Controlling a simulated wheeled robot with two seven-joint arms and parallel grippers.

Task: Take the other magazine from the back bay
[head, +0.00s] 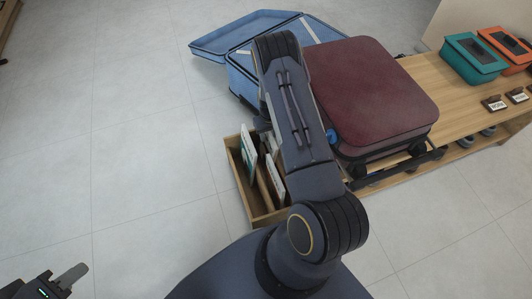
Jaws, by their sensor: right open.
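A wooden crate (236,179) stands on the floor at the middle, partly covered by my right arm. A white and green magazine (248,146) stands tilted near its back left. A second magazine (275,182), white with red, leans further right, partly under the arm. A tan divider (263,190) shows between them; which bay each is in I cannot tell. My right gripper (262,124) is mostly hidden behind my arm; a small grey part shows at the crate's back, open. My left gripper (68,281) is at the bottom left, far from the crate; its jaw gap is unclear.
An open blue suitcase (222,42) lies behind the crate. A dark red suitcase (365,88) lies on the wooden bench (449,100), close right of my arm. Teal (474,58) and orange (506,46) boxes stand on the bench.

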